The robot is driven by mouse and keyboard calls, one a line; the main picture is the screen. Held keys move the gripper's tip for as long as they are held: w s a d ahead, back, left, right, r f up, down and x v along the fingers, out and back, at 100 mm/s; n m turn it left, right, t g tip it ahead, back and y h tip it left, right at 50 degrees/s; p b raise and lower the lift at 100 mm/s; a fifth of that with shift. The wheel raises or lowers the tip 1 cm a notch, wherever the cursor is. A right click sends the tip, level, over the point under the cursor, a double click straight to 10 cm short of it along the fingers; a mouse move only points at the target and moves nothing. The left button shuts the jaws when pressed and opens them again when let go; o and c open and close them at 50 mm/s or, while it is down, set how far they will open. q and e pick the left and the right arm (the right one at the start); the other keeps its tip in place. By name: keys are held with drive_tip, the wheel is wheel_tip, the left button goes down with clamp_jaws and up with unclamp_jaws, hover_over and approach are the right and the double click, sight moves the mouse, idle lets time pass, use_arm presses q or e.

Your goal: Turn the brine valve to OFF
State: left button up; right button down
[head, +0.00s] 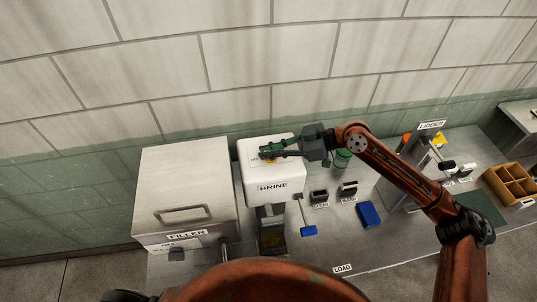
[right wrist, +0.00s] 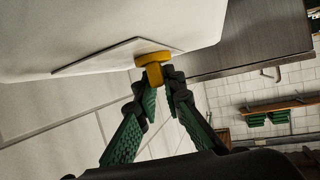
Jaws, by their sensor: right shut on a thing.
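The white brine unit (head: 270,187), lettered "BRINE" on its front, stands at the middle of the bench. The brine valve is a small yellow handle on a plate on this unit; in the right wrist view the yellow handle (right wrist: 154,72) shows as a round hub with a short bar. My right gripper (head: 270,154) reaches in from the right over the unit. In the right wrist view its green-padded fingers (right wrist: 161,88) are closed on the yellow bar. The markings on the plate are too small to read. My left gripper is not in view.
The grey filler box (head: 186,185) stands close on the left. A blue-ended lever (head: 308,230) hangs at the unit's right side. A blue block (head: 369,214), small black holders (head: 320,196) and a wooden divided tray (head: 511,180) are farther right. The tiled wall is behind.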

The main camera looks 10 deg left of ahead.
drive_tip(key=shift+s+f+n+g+h+b, duration=0.1)
drive_tip(key=shift+n+g+h+b, duration=0.05)
drive_tip(key=shift+n+g+b, duration=0.45)
drive_tip(key=shift+f+n+g+h+b, duration=0.15)
drive_tip(key=shift+n+g+b, duration=0.25)
drive_tip(key=shift+g+b, duration=0.25)
drive_tip(key=c, duration=2)
unclamp_jaws()
drive_tip(key=shift+r, duration=0.15)
drive_tip(key=shift+d, duration=0.1)
drive_tip(key=v, duration=1.2)
